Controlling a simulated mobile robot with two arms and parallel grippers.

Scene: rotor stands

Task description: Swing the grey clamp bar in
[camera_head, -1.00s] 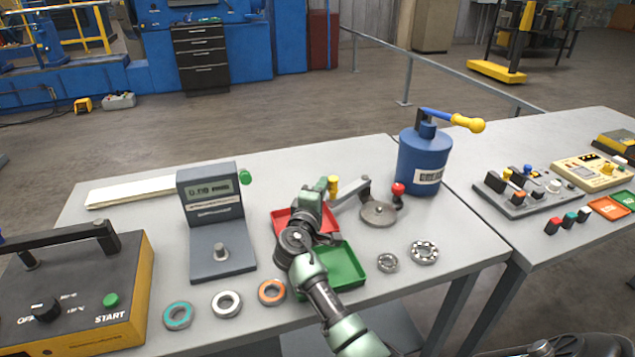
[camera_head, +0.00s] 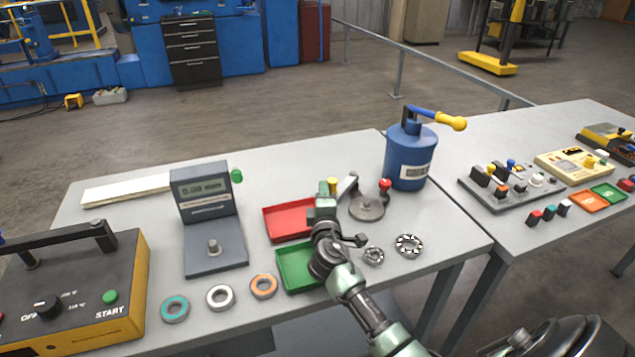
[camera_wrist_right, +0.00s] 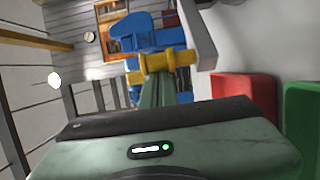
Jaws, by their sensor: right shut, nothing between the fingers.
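The grey clamp bar (camera_head: 347,186) stands beside the round grey disc stand (camera_head: 367,208), and its near end is partly hidden by my right gripper. A yellow knob (camera_head: 332,182) sits at the bar's free end. My right gripper (camera_head: 323,190) is shut and empty, close against the left side of the knob. In the right wrist view the green fingers (camera_wrist_right: 154,92) lie just below the yellow knob (camera_wrist_right: 165,62), with the grey bar (camera_wrist_right: 196,35) to its right. I cannot tell whether they touch. A red ball knob (camera_head: 385,184) tops a post at the disc's right. My left gripper is not in view.
A red tray (camera_head: 287,232) and a green tray (camera_head: 283,285) lie left of my right arm. Bearings (camera_head: 408,245) and rings (camera_head: 220,298) lie along the front. A blue canister (camera_head: 410,155) stands behind right; a gauge stand (camera_head: 215,258) stands left.

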